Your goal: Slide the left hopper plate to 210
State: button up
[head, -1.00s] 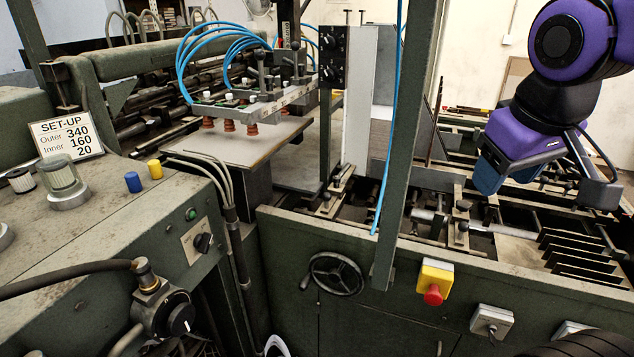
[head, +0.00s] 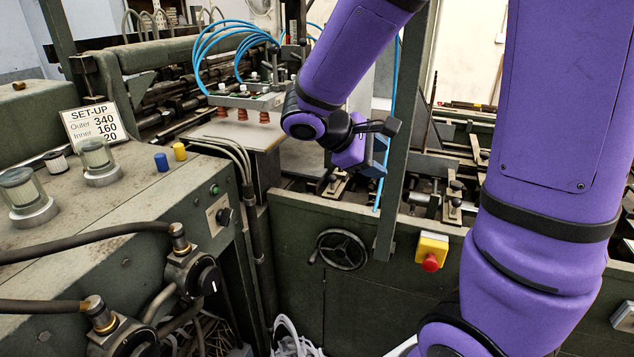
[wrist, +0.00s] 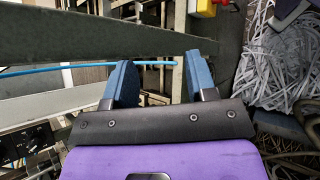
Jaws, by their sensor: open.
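My gripper (head: 376,158) hangs beside the green upright post (head: 405,150), over the hopper area. In the wrist view its two blue fingers (wrist: 160,80) are apart, with nothing seen held between them. A thin blue hose (wrist: 85,66) crosses at the fingers, and the post (wrist: 100,38) runs just beyond. A pale upright hopper plate (head: 364,98) shows only as a strip behind my arm; most of it is hidden. I cannot tell whether it is the left plate. No scale reading for 210 is legible.
A set-up card (head: 93,123) reads Outer 340, Inner 160, 20. A handwheel (head: 341,249) and a red emergency button (head: 431,262) sit on the front panel. Suction cups (head: 241,114) hang over the board stack at left. Shredded paper (wrist: 275,65) lies on the floor.

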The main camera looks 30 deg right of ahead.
jog(key=w+f+n+t+h, duration=0.3)
jog(key=w+f+n+h, duration=0.4)
jog(key=w, duration=0.4)
jog(key=n+t+y, duration=0.1)
jog(key=n+t, duration=0.6)
send_near(330, 181)
jog(key=shift+y, duration=0.3)
jog(key=x, duration=1.1)
jog(key=shift+d+r, duration=0.2)
jog(key=shift+r, duration=0.15)
jog(key=shift+c, duration=0.3)
